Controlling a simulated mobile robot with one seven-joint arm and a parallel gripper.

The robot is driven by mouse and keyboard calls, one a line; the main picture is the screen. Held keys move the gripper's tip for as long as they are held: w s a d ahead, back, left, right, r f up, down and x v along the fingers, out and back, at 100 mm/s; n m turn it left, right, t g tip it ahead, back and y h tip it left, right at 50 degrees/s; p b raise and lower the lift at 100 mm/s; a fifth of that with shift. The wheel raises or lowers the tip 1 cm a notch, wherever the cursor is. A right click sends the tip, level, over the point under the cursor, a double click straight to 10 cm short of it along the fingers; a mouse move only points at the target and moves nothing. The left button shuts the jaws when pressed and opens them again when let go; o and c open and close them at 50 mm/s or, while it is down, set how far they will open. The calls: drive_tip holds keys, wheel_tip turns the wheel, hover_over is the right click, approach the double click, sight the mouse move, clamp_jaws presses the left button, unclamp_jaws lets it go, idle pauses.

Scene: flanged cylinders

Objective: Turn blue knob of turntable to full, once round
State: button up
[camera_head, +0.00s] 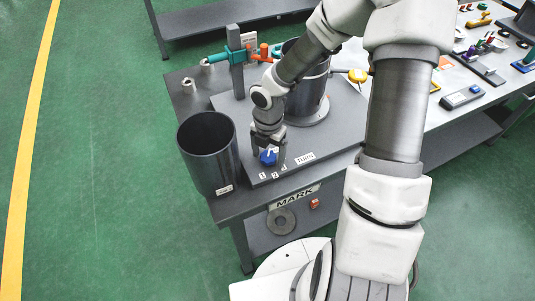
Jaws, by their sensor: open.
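The blue knob (268,157) is on the front left part of the grey turntable plate (335,135), near the printed digits. My gripper (270,154) points down over the knob with its fingers apart, one on each side of it. I cannot tell whether the fingers touch the knob. A label reading TURN (305,158) is on the plate to the right of the knob. A dark flanged cylinder (310,95) stands on the plate behind my gripper, partly hidden by my arm.
A dark open bin (208,150) stands just left of the plate. A grey post with a teal arm (236,60) rises behind my gripper. A MARK sign (295,198) is on the table's front. Tools and small parts lie on the white bench at right. Green floor is clear at left.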

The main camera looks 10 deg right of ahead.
sight(268, 156)
drive_tip(key=shift+r, duration=0.1)
wheel_tip(268, 156, up, 6)
drive_tip(key=p, duration=0.6)
drive_tip(key=shift+p, duration=0.3)
drive_tip(key=shift+w, duration=0.1)
